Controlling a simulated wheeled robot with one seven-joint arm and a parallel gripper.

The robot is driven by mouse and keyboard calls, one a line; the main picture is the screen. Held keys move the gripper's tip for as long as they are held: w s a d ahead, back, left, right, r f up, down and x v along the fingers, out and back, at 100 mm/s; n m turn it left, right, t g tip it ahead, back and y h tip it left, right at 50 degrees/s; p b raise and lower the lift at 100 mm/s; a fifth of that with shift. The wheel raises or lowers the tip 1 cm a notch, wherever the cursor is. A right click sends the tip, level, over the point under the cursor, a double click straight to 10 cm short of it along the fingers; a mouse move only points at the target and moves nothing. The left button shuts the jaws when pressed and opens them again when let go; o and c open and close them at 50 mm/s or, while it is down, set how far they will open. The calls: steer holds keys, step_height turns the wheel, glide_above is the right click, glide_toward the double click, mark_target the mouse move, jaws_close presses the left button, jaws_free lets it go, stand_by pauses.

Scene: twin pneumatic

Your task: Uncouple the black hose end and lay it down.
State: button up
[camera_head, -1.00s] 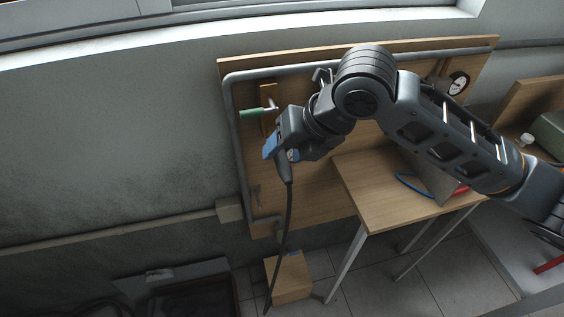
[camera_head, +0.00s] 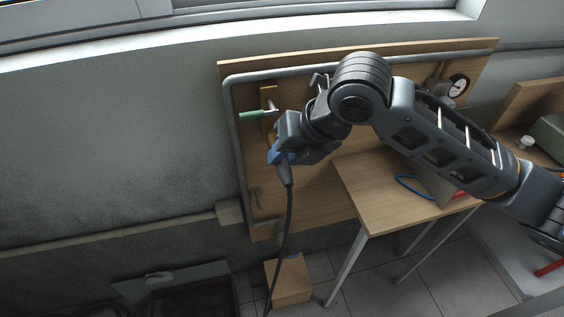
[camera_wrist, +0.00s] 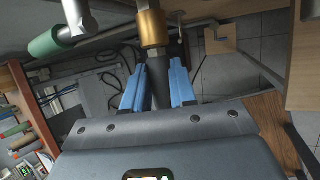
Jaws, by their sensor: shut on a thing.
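The black hose end (camera_wrist: 160,85) sits between the blue fingers of my gripper (camera_wrist: 159,84) in the wrist view, and the gripper is shut on it. A brass coupling (camera_wrist: 152,28) lies just beyond the fingers, in line with the hose end; the two look joined through a grey metal piece. In the head view my gripper (camera_head: 276,156) is in front of the wooden board, and the black hose (camera_head: 287,215) hangs down from it. The arm hides the coupling in that view.
A green-handled fitting (camera_head: 252,115) is on the board (camera_head: 300,200) just left of my gripper; its green part (camera_wrist: 44,43) also shows in the wrist view. A small wooden table (camera_head: 385,205) stands to the right. A wooden box (camera_head: 290,282) sits on the floor below.

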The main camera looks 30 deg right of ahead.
mark_target(288, 173)
steer(key=o, duration=0.3)
jaws_close()
steer(key=shift+s+a+b, duration=0.2)
steer(key=shift+s+b, duration=0.2)
steer(key=shift+s, duration=0.25)
steer(key=shift+s+a+b, duration=0.25)
steer(key=shift+s+b, duration=0.2)
steer(key=shift+s, duration=0.2)
steer(key=shift+s+a+b, duration=0.2)
steer(key=shift+s+b, duration=0.2)
steer(key=shift+s, duration=0.25)
stand_by(0.6)
steer(key=shift+s+a+b, duration=0.3)
steer(key=shift+s+b, duration=0.3)
steer(key=shift+s, duration=0.35)
steer(key=shift+s+a+b, duration=0.3)
steer(key=shift+s+b, duration=0.25)
steer(key=shift+s, duration=0.35)
